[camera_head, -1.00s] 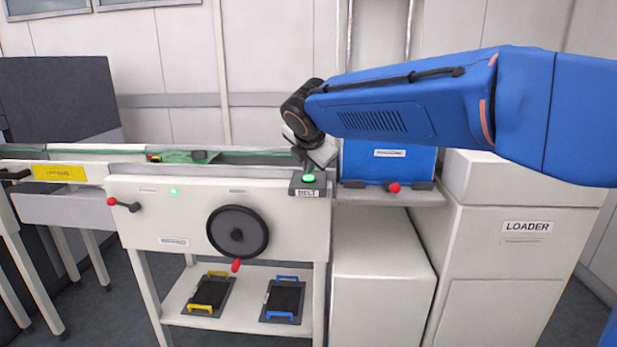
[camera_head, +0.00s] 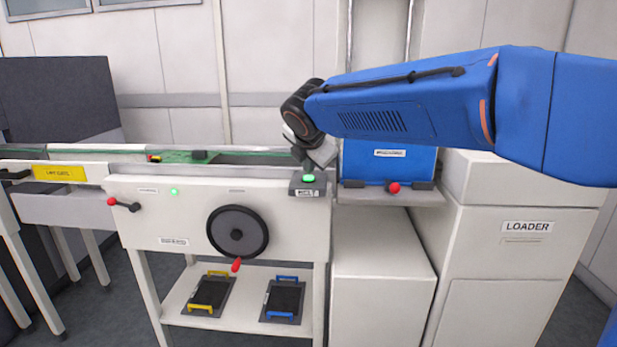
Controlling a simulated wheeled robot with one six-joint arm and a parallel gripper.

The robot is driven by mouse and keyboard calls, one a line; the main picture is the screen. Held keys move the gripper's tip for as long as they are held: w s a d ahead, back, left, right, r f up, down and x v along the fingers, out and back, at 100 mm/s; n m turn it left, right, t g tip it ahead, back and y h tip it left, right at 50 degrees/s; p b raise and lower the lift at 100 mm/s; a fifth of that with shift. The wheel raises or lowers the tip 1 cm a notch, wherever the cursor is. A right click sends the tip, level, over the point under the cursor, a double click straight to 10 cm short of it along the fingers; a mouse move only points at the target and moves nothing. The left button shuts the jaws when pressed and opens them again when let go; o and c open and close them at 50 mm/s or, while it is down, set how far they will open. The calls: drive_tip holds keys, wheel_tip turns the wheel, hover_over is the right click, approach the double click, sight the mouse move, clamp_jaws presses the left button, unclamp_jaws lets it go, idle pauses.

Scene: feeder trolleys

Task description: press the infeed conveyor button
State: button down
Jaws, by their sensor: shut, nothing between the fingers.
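The green lit button (camera_head: 308,179) sits on a small dark box with a label below it, at the right front corner of the white conveyor unit (camera_head: 160,213). The label is too blurred to read surely. My gripper (camera_head: 318,163) is shut and empty, pointing down just above and behind the button. I cannot tell whether its tips touch the button. The conveyor belt (camera_head: 265,158) runs left behind the button, with a green board (camera_head: 185,157) lying on it.
A dark handwheel (camera_head: 237,232) and a red-knobbed lever (camera_head: 124,205) are on the unit's front. A blue box (camera_head: 390,165) stands right of the button on a shelf with a red knob (camera_head: 394,188). The LOADER cabinet (camera_head: 500,260) is further right. Two dark trays with handles lie below.

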sight(309, 179)
drive_tip(key=shift+f, duration=0.1)
idle(0.3)
drive_tip(key=shift+f, duration=0.35)
drive_tip(key=shift+r, duration=0.45)
idle(0.4)
drive_tip(key=shift+r, duration=3)
drive_tip(key=shift+d, duration=0.1)
